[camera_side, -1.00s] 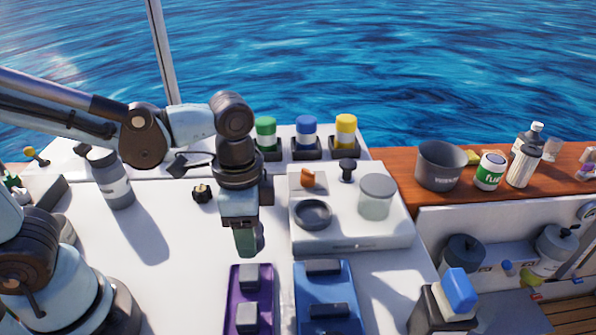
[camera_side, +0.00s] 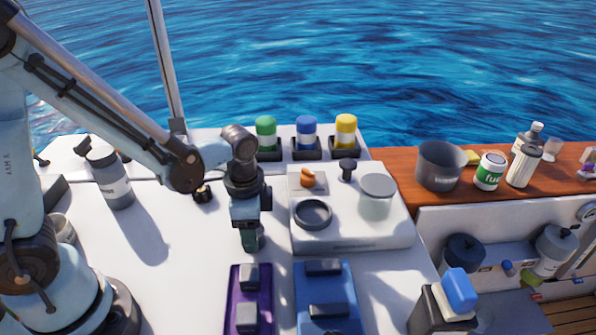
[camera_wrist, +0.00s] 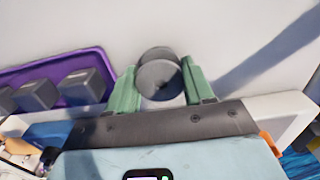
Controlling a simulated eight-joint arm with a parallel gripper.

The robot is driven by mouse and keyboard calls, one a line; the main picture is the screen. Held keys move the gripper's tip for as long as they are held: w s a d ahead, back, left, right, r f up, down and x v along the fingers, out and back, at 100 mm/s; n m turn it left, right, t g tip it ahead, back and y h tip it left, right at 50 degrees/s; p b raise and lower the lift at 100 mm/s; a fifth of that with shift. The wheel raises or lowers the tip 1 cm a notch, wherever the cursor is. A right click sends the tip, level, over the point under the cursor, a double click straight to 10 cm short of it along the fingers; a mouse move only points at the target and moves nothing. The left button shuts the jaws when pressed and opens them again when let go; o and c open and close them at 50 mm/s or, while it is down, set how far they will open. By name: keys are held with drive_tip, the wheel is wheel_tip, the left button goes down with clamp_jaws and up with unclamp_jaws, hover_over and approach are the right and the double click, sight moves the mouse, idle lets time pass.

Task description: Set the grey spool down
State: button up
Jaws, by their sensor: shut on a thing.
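The grey spool (camera_wrist: 159,74) shows in the wrist view between the two green fingers of my gripper (camera_wrist: 160,82), which is shut on it. Its round grey end faces the wrist camera. In the side view my gripper (camera_side: 252,240) points down, low over the white deck, left of the white box and behind the purple tray. The spool cannot be made out clearly there. I cannot tell whether it touches the deck.
A purple tray (camera_side: 238,303) with grey blocks and a blue tray (camera_side: 345,297) lie in front. The white box (camera_side: 350,240) on the right carries a dark ring (camera_side: 313,214) and a lidded jar (camera_side: 377,198).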

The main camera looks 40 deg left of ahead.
drive_tip(key=shift+f, duration=0.2)
drive_tip(key=o, duration=1)
drive_tip(key=shift+r, duration=0.1)
wheel_tip(320, 180, up, 12)
drive_tip(key=a+n+t, duration=0.1)
drive_tip(key=n+t, duration=0.1)
drive_tip(key=n, duration=0.1)
drive_tip(key=s+a+r+n+t, duration=0.1)
drive_tip(key=a+n+t, duration=0.1)
drive_tip(key=n, duration=0.1)
drive_tip(key=a+n+t, duration=0.2)
drive_tip(key=n+t, duration=0.1)
drive_tip(key=shift+s+a+r, duration=0.1)
drive_tip(key=shift+s+r, duration=0.05)
drive_tip(key=shift+s, duration=0.2)
